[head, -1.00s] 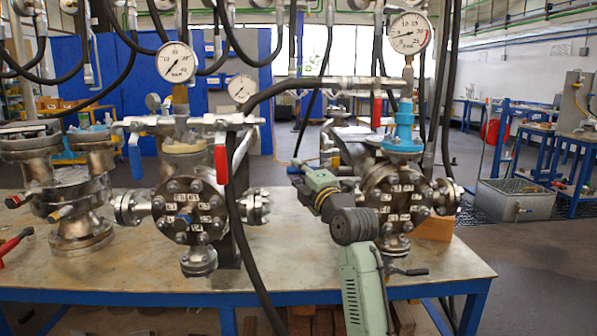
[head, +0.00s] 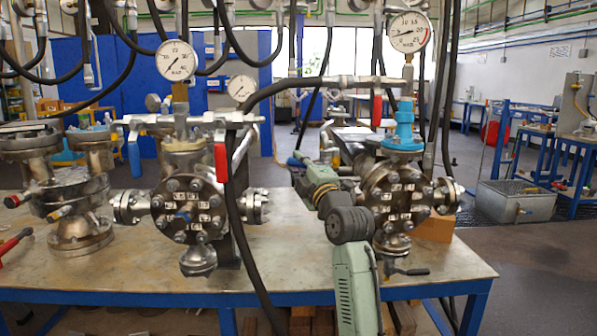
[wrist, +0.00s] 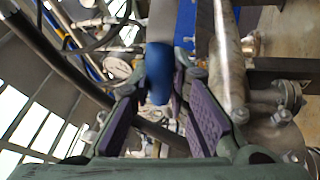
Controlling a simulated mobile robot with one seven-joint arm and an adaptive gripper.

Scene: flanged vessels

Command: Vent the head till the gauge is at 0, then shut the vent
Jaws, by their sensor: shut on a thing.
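My gripper (wrist: 163,88) shows in the wrist view with its purple pads on either side of a blue lever handle (wrist: 158,68), and it is shut on it. In the head view my gripper's end is at the left of the right-hand vessel (head: 390,198), and the handle it holds is hard to make out there. The gauge (head: 409,31) above that vessel has its needle toward the left of the dial; its exact reading is too small to tell. A red handle (head: 377,110) hangs on the pipework below this gauge.
A middle vessel (head: 187,208) has its own gauge (head: 176,60), a blue handle (head: 134,158) and a red handle (head: 221,163). Another vessel (head: 70,205) stands at the left. Black hoses hang close to my arm. The front of the bench (head: 130,270) is mostly clear.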

